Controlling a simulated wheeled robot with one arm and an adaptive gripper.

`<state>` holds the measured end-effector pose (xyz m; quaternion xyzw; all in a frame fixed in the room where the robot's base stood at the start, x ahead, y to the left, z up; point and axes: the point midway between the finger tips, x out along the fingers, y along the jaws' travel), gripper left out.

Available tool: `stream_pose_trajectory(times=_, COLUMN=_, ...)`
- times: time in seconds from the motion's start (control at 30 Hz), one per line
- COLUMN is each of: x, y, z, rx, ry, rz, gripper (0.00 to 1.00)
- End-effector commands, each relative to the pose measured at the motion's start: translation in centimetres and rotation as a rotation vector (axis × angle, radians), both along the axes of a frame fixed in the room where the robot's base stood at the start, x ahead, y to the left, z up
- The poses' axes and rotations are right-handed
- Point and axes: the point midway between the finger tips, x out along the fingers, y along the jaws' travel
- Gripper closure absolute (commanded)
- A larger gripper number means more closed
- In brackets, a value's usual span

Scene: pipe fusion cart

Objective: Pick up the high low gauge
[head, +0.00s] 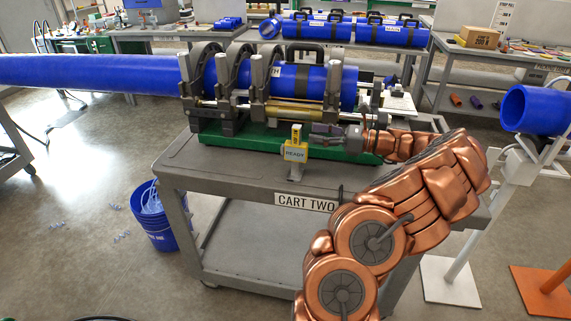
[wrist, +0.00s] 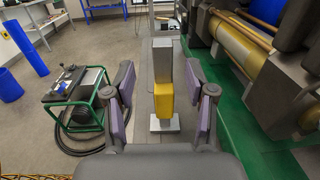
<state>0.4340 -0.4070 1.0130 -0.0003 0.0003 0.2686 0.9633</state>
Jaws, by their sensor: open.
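An upright yellow and grey piece, which I take to be the high low gauge (head: 296,133), stands at the front edge of the cart with a READY label (head: 296,154) on its front. In the wrist view the gauge (wrist: 163,92) shows a grey upper part, a yellow block and a pale foot. My gripper (head: 318,136) is just right of it in the head view, reaching leftward. In the wrist view my gripper (wrist: 162,84) is open, with one purple-padded finger on each side of the gauge. Gaps show on both sides, so neither finger appears to touch it.
The grey cart (head: 235,184) carries a fusion machine (head: 228,100) on a green base (head: 240,136), close behind the gauge, clamping a blue pipe (head: 85,74). A blue bucket (head: 152,222) stands on the floor at left. The cart top left of the gauge is clear.

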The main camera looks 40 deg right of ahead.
Motion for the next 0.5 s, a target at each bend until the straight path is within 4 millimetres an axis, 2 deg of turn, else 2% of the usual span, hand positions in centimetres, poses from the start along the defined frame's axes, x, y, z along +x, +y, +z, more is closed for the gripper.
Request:
stream_pose_trajectory(times=0.27, x=1.9, y=1.1, z=0.2, rx=0.001, ry=-0.002, rz=0.005, gripper=0.45)
stream_pose_trajectory(times=0.5, x=4.8, y=2.7, z=0.1, rx=0.002, ry=0.001, rz=0.009, gripper=0.45)
